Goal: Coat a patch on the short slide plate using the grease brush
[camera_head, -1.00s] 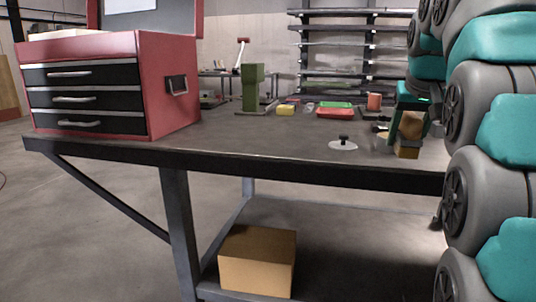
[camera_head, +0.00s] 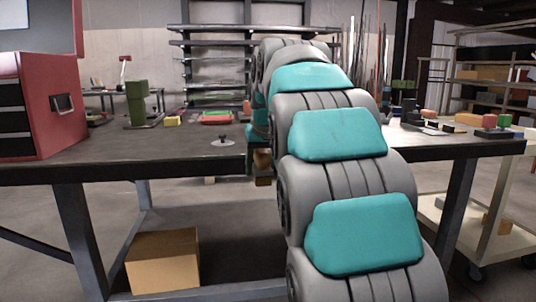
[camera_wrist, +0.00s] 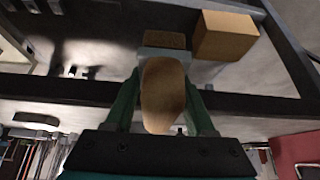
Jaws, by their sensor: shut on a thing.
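My gripper (camera_wrist: 162,105) has green fingers and is shut on the grease brush (camera_wrist: 162,95). The brush has a rounded tan wooden handle, with a grey band and brown end pointing away from my gripper in the wrist view. I cannot make out for certain which thing is the short slide plate. A pale flat piece (camera_head: 428,128) with dark parts lies on the bench right of my arm.
The dark workbench (camera_head: 120,150) carries a red tool chest (camera_head: 45,105), a green stand (camera_head: 137,103), a red tray (camera_head: 216,118) and a pale disc with a black knob (camera_head: 222,141). A cardboard box (camera_head: 162,262) sits below. A shelf cart (camera_head: 500,190) stands at the right.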

